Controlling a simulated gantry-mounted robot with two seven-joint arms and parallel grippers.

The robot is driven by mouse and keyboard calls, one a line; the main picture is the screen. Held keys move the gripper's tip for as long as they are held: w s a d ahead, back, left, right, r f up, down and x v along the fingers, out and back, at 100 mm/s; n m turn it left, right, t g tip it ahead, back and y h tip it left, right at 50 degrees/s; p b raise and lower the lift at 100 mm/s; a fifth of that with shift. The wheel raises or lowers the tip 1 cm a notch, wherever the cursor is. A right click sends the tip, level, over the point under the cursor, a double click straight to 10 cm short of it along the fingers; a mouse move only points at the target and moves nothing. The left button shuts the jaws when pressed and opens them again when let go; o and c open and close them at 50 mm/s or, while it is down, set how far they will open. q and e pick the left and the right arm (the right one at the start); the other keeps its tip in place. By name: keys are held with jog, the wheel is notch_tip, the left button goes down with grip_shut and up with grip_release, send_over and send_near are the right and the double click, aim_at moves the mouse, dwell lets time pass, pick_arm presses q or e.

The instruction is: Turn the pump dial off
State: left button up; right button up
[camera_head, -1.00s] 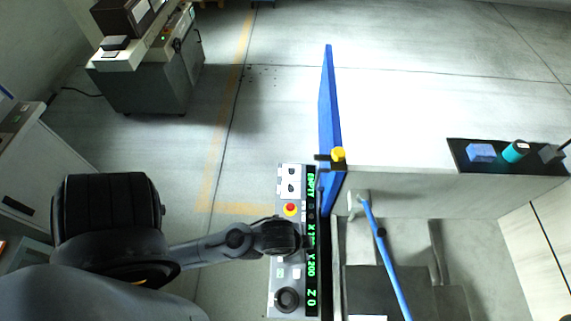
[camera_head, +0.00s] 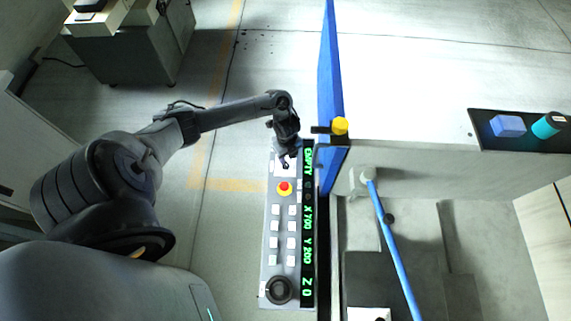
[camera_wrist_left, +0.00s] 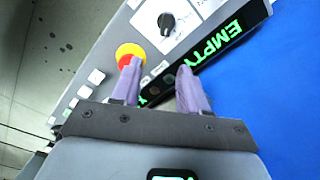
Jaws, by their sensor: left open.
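The control panel (camera_head: 284,230) is a long grey strip with buttons and a green-lit display (camera_head: 308,222). A small black dial (camera_wrist_left: 166,22) on a white plate shows at the top of the left wrist view, its label unreadable. My left gripper (camera_head: 285,162) is over the panel's far end and hides most of that plate in the head view. In the left wrist view the gripper (camera_wrist_left: 158,78) is open and empty, with its fingertips short of the dial. A larger black knob (camera_head: 278,290) sits at the panel's near end. My right gripper is out of view.
A red emergency button on a yellow base (camera_head: 285,188) is close to my left gripper. A blue panel edge (camera_head: 329,90) and a yellow knob (camera_head: 340,126) stand just right of the control panel. Open floor (camera_head: 225,235) lies to its left.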

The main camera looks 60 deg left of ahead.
aim_at(286, 163)
pick_arm(q)
jog(key=f, duration=0.3)
jog(key=a+f+b, duration=0.1)
jog(key=f, duration=0.2)
jog(key=a+f, duration=0.1)
jog(key=f, duration=0.3)
jog(key=shift+w+a+b, duration=0.25)
jog(key=shift+w+b, duration=0.05)
jog(key=shift+b, duration=0.1)
grip_shut()
